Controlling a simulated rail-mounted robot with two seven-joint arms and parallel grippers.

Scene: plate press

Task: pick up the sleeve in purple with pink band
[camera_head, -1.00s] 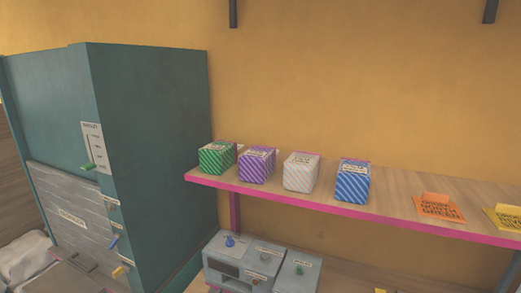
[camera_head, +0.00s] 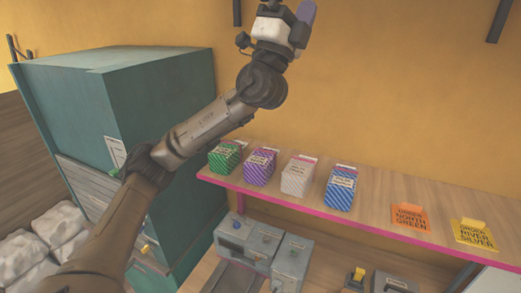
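On the shelf stands a row of striped sleeves. The purple striped sleeve (camera_head: 260,167) is second from the left, upright, with a pale label and a bit of pink showing at its top. My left arm crosses the view from the lower left and rises above the row. My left gripper (camera_head: 305,12) is at the top edge, above and apart from the sleeves, partly cut off by the frame. A purple piece shows at its end, and I cannot tell whether the fingers are open or shut. My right gripper is not in view.
A green sleeve (camera_head: 225,156), a white one (camera_head: 298,176) and a blue one (camera_head: 340,188) share the pink-edged shelf (camera_head: 375,215). Orange (camera_head: 411,217) and yellow (camera_head: 474,233) cards lie to the right. A teal cabinet (camera_head: 150,90) stands left; grey boxes (camera_head: 262,240) sit below.

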